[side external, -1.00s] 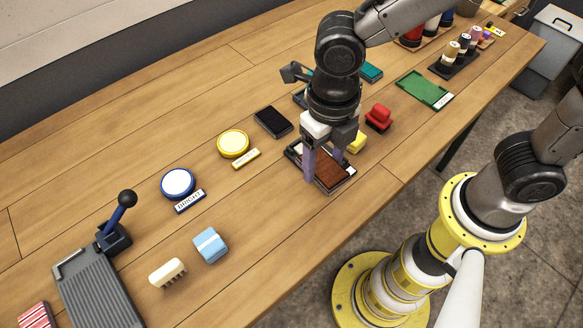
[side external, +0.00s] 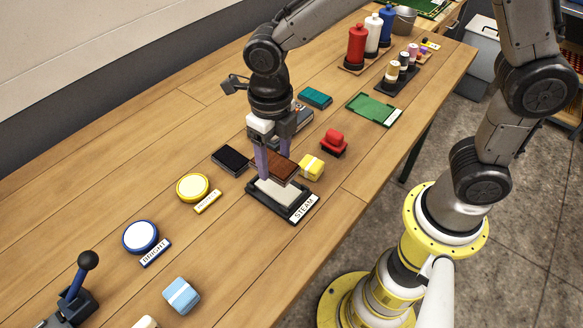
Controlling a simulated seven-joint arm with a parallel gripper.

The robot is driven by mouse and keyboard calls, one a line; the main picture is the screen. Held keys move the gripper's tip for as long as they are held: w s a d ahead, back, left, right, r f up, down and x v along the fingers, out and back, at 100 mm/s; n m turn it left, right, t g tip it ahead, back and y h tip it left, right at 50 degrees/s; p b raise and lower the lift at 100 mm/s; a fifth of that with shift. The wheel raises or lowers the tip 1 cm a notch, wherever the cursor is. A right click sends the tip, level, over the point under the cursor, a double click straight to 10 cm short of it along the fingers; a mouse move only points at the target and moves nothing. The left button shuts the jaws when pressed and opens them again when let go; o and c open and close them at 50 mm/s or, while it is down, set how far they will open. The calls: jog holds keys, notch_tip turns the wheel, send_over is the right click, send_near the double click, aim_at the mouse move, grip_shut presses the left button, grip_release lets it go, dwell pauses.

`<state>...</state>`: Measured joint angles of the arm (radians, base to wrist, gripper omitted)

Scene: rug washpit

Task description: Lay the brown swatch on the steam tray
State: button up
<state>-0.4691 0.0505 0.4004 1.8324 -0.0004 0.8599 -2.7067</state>
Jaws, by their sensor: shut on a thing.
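My gripper (side external: 274,166) has lavender fingers and is shut on the brown swatch (side external: 278,170), a flat dark-brown square. It holds the swatch in the air, over the back part of the steam tray. The steam tray (side external: 297,209) is a black-rimmed tray with a pale inside and a white "STEAM" label on its front right edge. Much of the pale inside shows bare below the swatch. One finger partly covers the tray's back left and the swatch's edge.
A yellow block (side external: 312,167) stands close behind the tray on the right, with a red stamp-like thing (side external: 333,142) beyond it. A black pad (side external: 230,159) and a yellow disc (side external: 193,187) lie to the left. A green tray (side external: 374,109) lies farther back. Bare table lies in front.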

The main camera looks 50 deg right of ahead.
aim_at(278, 188)
jog(key=shift+w+d+f, duration=0.2)
jog(key=shift+d+f, duration=0.25)
jog(key=shift+d, duration=0.1)
jog(key=shift+f, duration=2.75)
jog(key=shift+f, duration=0.45)
jog(key=o, duration=1.4)
jog(key=shift+r, duration=0.1)
jog(key=shift+r, duration=3.45)
